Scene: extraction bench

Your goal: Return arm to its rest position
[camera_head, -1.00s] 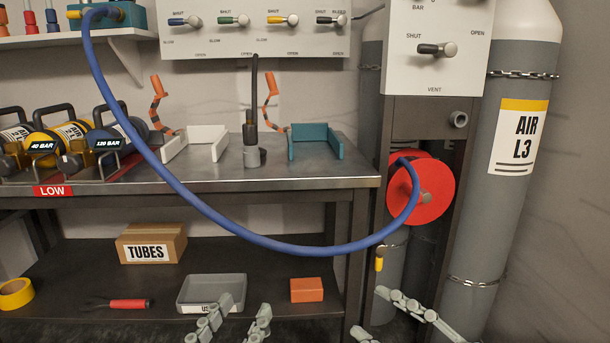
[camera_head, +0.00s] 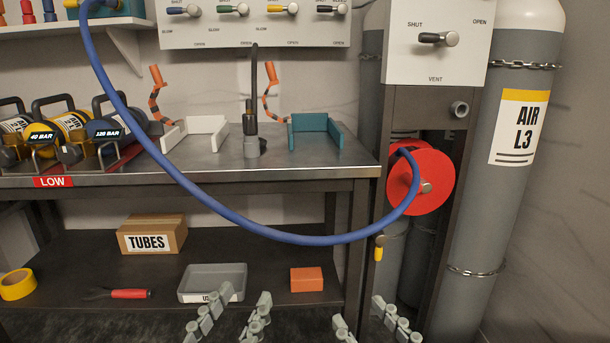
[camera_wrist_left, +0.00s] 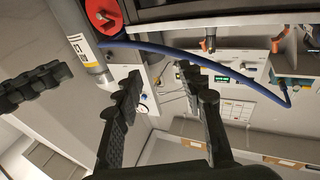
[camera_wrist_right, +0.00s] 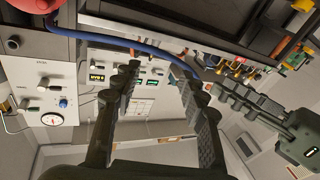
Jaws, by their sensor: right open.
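My left gripper (camera_head: 231,318) is low in the head view, its two grey fingers apart with nothing between them. Its fingers also show spread in the left wrist view (camera_wrist_left: 158,92). My right gripper (camera_head: 364,325) is at the bottom edge to its right, also open and empty. Its parted fingers show in the right wrist view (camera_wrist_right: 164,90). Both grippers are in front of the bench, below its top, and touch nothing that I can see. The wrists are below the head view's frame.
A blue hose (camera_head: 270,233) hangs in a loop from the upper left to a red reel (camera_head: 432,180). The steel bench (camera_head: 320,160) has a lower shelf with a grey tray (camera_head: 214,280), an orange block (camera_head: 306,279) and a TUBES box (camera_head: 153,235). A gas cylinder (camera_head: 512,180) stands right.

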